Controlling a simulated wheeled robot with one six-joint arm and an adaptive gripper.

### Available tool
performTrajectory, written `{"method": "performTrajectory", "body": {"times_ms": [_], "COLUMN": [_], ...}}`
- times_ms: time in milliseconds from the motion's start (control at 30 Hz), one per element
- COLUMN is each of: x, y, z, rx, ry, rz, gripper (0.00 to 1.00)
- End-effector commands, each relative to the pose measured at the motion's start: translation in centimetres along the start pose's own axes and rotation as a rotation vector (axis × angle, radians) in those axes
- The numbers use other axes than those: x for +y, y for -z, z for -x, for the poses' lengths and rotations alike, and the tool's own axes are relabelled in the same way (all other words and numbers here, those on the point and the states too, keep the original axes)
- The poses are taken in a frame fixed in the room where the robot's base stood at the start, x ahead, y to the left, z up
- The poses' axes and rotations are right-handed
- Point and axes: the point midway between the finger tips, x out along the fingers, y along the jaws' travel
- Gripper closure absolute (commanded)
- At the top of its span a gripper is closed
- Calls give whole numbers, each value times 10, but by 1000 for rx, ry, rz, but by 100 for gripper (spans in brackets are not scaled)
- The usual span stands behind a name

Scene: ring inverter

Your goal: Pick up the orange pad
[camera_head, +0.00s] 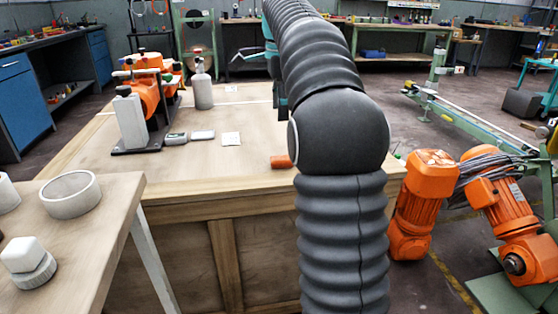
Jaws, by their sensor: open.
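The orange pad (281,162) is a small block lying on the wooden table near its front edge. My black sleeved arm crosses in front, and the pad's right end meets the arm's outline, so part of it may be hidden. My gripper (240,57) shows as dark parts left of the upper arm, beyond and above the pad in the picture. It is open, apart from the pad, with nothing visible in it. My arm hides part of the wrist.
The wooden table (190,180) also holds a white bottle (203,88), an orange machine with a white container (130,120), and small pale blocks (203,135). A nearer table (95,235) at left holds a white ring (70,194). Orange motors (425,200) stand at right.

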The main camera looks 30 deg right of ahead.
Motion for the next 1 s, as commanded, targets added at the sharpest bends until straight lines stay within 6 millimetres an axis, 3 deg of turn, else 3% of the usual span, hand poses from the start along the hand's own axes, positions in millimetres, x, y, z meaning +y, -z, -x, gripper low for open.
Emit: {"method": "performTrajectory", "body": {"times_ms": [167,500,767,1000], "x": [-4,-3,-3,-1], "y": [3,3,3,4], "z": [-16,-74,-90,-122], "rx": [0,0,0,0], "ry": [-10,-9,-7,-8], "rz": [-33,-31,-30,-30], "gripper": [29,29,29,29]}}
